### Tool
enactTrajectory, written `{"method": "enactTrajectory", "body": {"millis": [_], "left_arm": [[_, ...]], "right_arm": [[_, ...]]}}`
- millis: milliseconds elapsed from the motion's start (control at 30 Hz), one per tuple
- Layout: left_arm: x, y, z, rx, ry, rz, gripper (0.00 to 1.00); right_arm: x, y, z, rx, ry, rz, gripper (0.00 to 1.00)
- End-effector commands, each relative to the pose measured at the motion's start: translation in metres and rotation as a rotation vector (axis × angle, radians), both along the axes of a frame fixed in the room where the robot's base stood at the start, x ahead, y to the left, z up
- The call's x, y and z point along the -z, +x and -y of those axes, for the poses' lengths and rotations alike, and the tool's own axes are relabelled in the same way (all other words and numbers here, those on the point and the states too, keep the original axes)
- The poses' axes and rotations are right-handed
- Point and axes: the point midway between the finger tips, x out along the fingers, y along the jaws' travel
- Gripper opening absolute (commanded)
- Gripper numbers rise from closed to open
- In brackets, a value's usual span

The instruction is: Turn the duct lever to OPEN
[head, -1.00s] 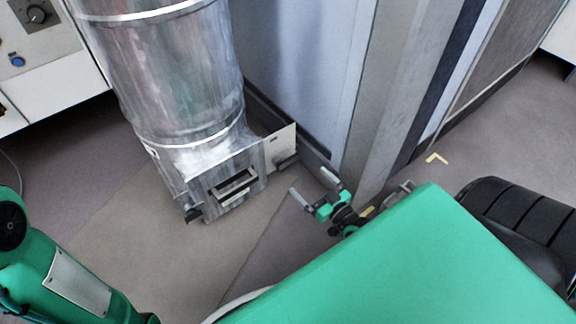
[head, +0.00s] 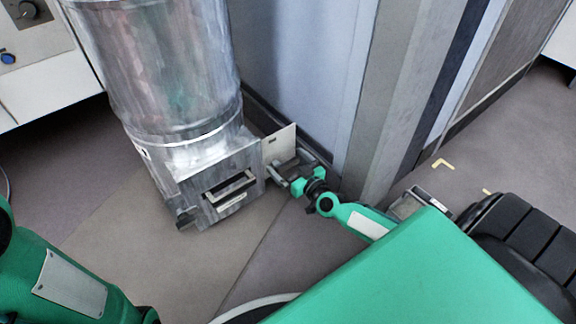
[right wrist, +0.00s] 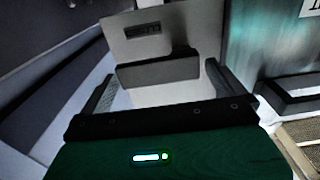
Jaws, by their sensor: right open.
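The silver duct (head: 165,90) stands at left centre in the head view, with a box-shaped metal foot (head: 218,165) that has a slotted front. A pale plate (head: 279,145) sticks out from the foot's right side. In the right wrist view the plate (right wrist: 165,35) carries a dark grip bar (right wrist: 158,70); I take this to be the lever, though its OPEN mark is not readable. My right gripper (head: 287,167) is open at the plate. Its fingers stand on either side of the bar in the wrist view, and contact cannot be told. My left gripper is out of view.
A pale cabinet wall (head: 300,70) and grey post (head: 385,100) stand close behind and right of the plate. A control panel (head: 30,45) is at upper left. A small dark knob (head: 187,217) sits at the foot's left corner. Floor (head: 200,255) in front is clear.

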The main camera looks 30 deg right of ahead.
Motion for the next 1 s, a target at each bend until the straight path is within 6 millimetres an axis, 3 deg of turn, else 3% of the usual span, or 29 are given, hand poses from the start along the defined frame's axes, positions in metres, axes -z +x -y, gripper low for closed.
{"method": "enactTrajectory", "body": {"millis": [367,467,700,1000], "left_arm": [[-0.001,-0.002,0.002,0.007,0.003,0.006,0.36],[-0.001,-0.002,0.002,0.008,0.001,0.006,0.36],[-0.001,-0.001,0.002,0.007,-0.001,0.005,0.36],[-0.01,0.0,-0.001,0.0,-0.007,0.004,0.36]], "right_arm": [[-0.001,0.006,-0.001,0.0,0.0,0.001,1.0],[0.0,0.006,-0.001,0.0,0.0,0.001,0.84],[0.0,0.006,-0.001,0.0,-0.001,0.001,0.37],[-0.004,0.006,-0.006,0.0,-0.025,0.001,0.37]]}}
